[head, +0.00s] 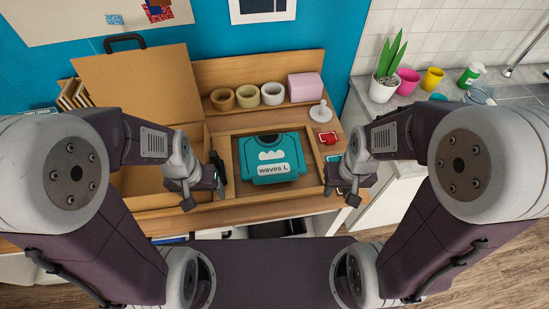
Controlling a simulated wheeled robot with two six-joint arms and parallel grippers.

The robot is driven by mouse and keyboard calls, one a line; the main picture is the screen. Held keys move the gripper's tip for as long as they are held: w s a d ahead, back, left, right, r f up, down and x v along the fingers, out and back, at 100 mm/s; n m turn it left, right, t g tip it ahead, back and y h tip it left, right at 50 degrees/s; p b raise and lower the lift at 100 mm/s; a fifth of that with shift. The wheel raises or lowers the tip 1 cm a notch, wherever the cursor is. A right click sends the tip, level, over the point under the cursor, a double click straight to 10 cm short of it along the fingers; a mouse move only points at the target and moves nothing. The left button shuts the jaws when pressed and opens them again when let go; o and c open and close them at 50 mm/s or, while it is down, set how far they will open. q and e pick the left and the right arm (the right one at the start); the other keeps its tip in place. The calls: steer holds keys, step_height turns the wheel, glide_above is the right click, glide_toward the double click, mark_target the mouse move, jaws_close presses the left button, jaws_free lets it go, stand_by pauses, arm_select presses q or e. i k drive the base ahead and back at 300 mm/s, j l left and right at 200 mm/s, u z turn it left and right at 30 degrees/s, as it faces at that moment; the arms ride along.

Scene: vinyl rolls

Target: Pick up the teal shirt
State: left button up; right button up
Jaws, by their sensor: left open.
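The teal shirt (290,152) lies folded in a shallow wooden tray (315,177) in the middle of the workbench. It has a white cloud print and a white label reading "waves L". My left gripper (206,186) is open, left of the tray and apart from the shirt, with nothing seen between its fingers. My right gripper (343,183) is at the tray's right edge, also apart from the shirt. Its finger gap is too small and dark to read.
Behind the tray are tape rolls (247,96), a pink box (305,87) and a white-handled stamp (321,112). A red item (328,138) lies right of the tray. A potted plant (384,88) stands on the right counter.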

mark_target(276, 158)
steer(key=j+u, duration=0.15)
steer(key=u, duration=1.1)
steer(key=z, duration=1.35)
steer(key=k+j, duration=0.1)
steer(key=j, duration=0.25)
steer(key=k+j+u, duration=0.15)
steer(key=j, duration=0.55)
steer(key=u, duration=0.05)
